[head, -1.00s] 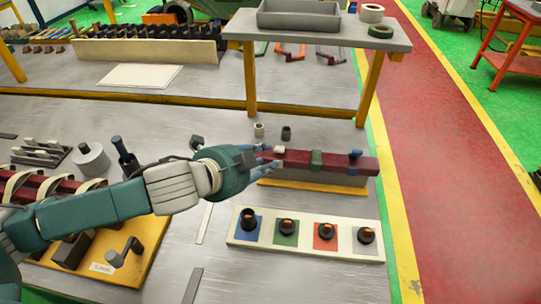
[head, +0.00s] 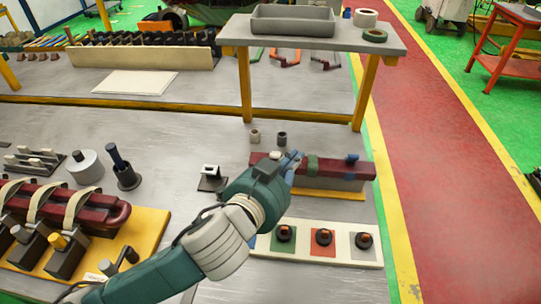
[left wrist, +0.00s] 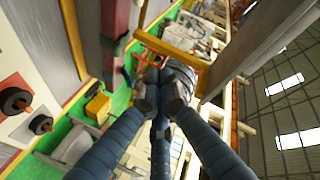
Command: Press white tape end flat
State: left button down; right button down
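A dark red bar (head: 335,168) lies across a grey block on a yellow base in the head view. A small white tape end (head: 275,155) shows near its left end, just left of my fingers. A green band (head: 311,166) and a blue tape end (head: 352,158) sit further right on the bar. My left gripper (head: 293,160) is over the bar between the white end and the green band; I cannot tell whether it touches. Its blue fingers come together in the left wrist view (left wrist: 160,90), with nothing visible between them. My right gripper is out of view.
A white board (head: 340,252) with dark knobs on coloured squares lies in front of the bar. Two small cylinders (head: 268,137) stand behind it. A yellow fixture (head: 150,235) with red coils stands left. A raised shelf (head: 310,38) is at the back.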

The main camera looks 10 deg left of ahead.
pick_arm(q)
jog(key=s+a+n+t+y, duration=0.1)
jog(key=a+n+y, duration=0.4)
jog(key=n, duration=0.6)
jog(key=p, duration=0.2)
send_over(272, 155)
jog(key=s, duration=0.2)
jog(key=shift+w+d+f, duration=0.15)
jog(key=shift+w+f, duration=0.05)
jog(key=shift+f, duration=0.75)
jog(key=s+f, duration=0.2)
jog(key=f, duration=0.1)
jog(key=shift+s+d+f+p, duration=0.1)
jog(key=shift+s+f+p, duration=0.2)
jog(key=shift+s, duration=0.05)
